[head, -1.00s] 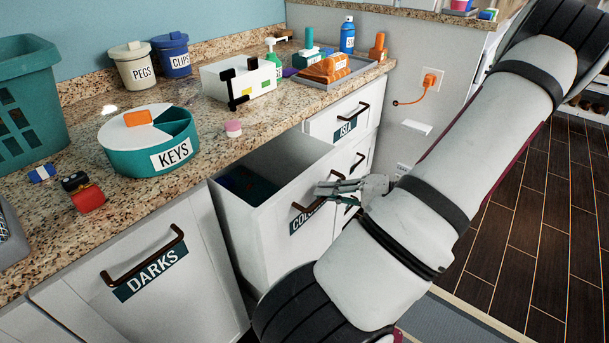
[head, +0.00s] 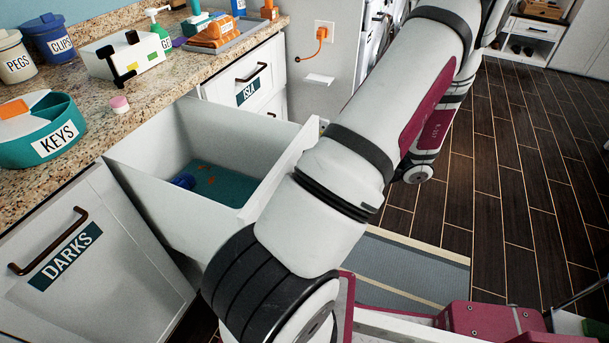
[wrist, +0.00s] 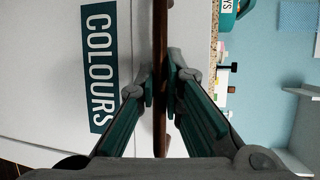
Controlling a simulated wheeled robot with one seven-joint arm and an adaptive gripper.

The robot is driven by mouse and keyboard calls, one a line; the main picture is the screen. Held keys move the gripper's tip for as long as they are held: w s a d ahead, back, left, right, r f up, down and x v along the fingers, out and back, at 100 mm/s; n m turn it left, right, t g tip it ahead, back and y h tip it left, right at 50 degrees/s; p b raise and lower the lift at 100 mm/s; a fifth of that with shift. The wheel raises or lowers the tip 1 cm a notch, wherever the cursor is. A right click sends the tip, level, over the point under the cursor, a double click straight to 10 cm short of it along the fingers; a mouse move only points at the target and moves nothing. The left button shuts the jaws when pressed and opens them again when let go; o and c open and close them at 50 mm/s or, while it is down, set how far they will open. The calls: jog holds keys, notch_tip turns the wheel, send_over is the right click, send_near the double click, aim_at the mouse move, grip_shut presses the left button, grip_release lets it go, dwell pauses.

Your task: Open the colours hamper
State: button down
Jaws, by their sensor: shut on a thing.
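The colours hamper (head: 185,221) is a white pull-out drawer under the counter and stands well out from the cabinet. Its inside shows a teal bottom with a blue item (head: 184,181) and small orange marks. In the wrist view its front carries the COLOURS label (wrist: 100,67), turned sideways. My gripper (wrist: 160,88) is shut on the brown bar handle (wrist: 160,40) of that front, one finger on each side. In the head view my arm hides the gripper, the handle and most of the hamper's front.
The closed DARKS hamper (head: 85,255) is at the left. The ISLA drawer (head: 248,85) is shut behind the open hamper. The granite counter (head: 95,113) holds a KEYS tub (head: 45,132) and a white box (head: 125,58). A grey mat (head: 400,275) and clear dark floor lie at the right.

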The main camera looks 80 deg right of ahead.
jog(key=shift+s+a, duration=0.1)
jog(key=shift+s, duration=0.4)
jog(key=c, duration=2)
grip_release()
jog(key=shift+o, duration=0.2)
jog(key=v, duration=1.2)
